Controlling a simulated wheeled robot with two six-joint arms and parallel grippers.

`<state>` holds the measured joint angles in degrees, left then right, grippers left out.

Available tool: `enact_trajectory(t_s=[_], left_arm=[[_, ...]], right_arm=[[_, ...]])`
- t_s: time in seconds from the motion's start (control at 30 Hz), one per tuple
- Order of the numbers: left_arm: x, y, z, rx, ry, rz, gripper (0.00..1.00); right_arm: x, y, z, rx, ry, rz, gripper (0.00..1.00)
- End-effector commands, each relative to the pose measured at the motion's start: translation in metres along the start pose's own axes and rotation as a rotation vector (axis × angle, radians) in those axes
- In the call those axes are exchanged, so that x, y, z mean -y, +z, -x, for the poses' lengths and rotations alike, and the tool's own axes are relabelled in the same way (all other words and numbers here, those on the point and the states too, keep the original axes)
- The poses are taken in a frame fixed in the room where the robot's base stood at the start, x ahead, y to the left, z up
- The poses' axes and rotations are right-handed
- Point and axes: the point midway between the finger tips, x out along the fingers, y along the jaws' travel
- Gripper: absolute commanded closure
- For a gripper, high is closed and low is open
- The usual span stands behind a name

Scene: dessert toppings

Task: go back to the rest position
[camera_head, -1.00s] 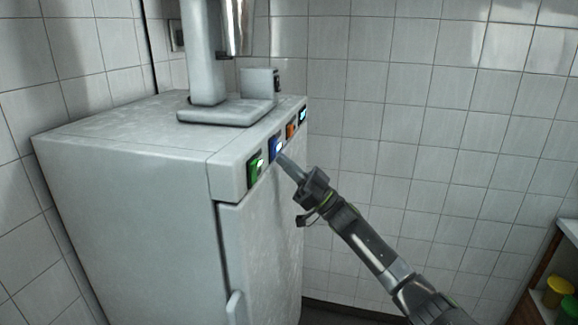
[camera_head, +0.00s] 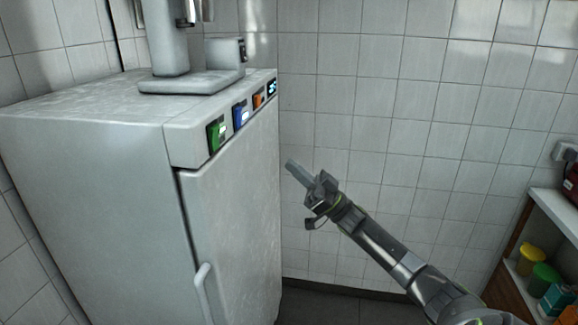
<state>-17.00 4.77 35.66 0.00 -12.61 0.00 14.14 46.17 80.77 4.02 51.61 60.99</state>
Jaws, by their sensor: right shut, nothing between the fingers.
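My right gripper (camera_head: 291,166) is shut and empty. It is in the air to the right of the white machine (camera_head: 90,160), apart from its front. My right arm reaches in from the lower right. The machine's front edge carries a green button (camera_head: 216,135), a blue button (camera_head: 240,115), an orange button (camera_head: 258,99) and a small lit display (camera_head: 272,87). My left gripper is not in view.
A door with a handle (camera_head: 202,290) is on the machine's front. A column stand (camera_head: 190,82) is on its top. At the right, a shelf unit (camera_head: 553,212) holds a yellow container (camera_head: 530,258) and a green container (camera_head: 545,277). The floor (camera_head: 345,305) between them looks clear.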

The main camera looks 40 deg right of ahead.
Motion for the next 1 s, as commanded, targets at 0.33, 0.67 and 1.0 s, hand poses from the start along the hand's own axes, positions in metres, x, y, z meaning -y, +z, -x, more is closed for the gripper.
enact_trajectory(t_s=[0.33, 0.67, 1.0], left_arm=[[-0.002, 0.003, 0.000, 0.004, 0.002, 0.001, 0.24], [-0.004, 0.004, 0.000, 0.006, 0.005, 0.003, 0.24], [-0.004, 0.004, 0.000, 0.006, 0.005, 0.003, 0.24]], right_arm=[[0.000, 0.000, 0.000, 0.000, 0.000, 0.000, 1.00], [-0.008, 0.015, 0.013, 0.024, 0.057, 0.007, 1.00], [-0.048, 0.163, 0.181, 0.391, 0.570, 0.092, 1.00]])
